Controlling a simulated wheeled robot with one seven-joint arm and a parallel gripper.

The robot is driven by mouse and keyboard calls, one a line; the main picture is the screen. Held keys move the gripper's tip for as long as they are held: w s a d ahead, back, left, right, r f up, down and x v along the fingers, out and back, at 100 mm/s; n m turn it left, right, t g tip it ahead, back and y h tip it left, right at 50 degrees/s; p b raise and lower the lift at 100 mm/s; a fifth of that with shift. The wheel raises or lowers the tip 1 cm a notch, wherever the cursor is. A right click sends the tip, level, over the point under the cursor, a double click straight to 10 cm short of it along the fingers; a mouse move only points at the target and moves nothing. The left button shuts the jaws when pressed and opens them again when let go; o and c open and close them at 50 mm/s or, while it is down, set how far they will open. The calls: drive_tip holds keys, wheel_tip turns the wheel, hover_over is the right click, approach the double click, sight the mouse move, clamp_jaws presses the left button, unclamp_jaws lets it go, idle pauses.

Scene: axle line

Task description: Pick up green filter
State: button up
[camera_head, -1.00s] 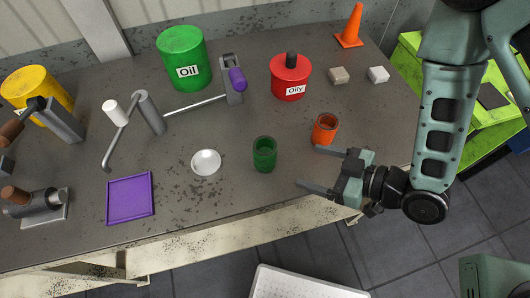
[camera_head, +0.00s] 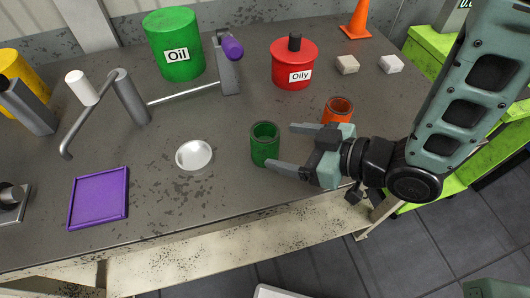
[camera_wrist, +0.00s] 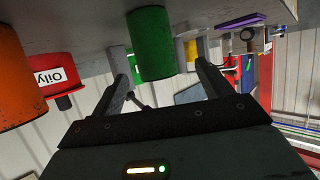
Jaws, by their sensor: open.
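The green filter (camera_head: 265,146) is an open-topped cylinder standing upright on the grey workbench in the head view. My gripper (camera_head: 285,148) is just to its right, open and empty, with its two fingers pointing left toward the filter. In the wrist view the green filter (camera_wrist: 151,43) shows between the spread fingertips, near the top of the picture. I cannot tell from the pictures whether either finger touches it.
An orange cylinder (camera_head: 338,111) stands close behind my gripper. A white bowl (camera_head: 194,155) and a purple tray (camera_head: 98,199) lie to the left. A red Oily can (camera_head: 293,65) and a green Oil drum (camera_head: 174,45) stand behind. The bench's front edge is near.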

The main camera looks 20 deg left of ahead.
sight(258, 137)
drive_tip(key=shift+a+f+b, duration=0.3)
drive_tip(key=shift+a+b, duration=0.15)
drive_tip(key=shift+b, duration=0.3)
drive_tip(key=shift+w+a+p, duration=0.2)
drive_tip(key=shift+a+p, duration=0.35)
drive_tip(key=shift+w+p+x, duration=0.2)
drive_tip(key=shift+p+x, duration=0.35)
drive_tip(key=shift+x, duration=1)
drive_tip(key=shift+w+p+x, duration=0.15)
drive_tip(key=shift+p+x, duration=0.4)
drive_tip(key=shift+x, duration=1.05)
drive_tip(key=shift+r, duration=0.15)
drive_tip(key=c, duration=1.3)
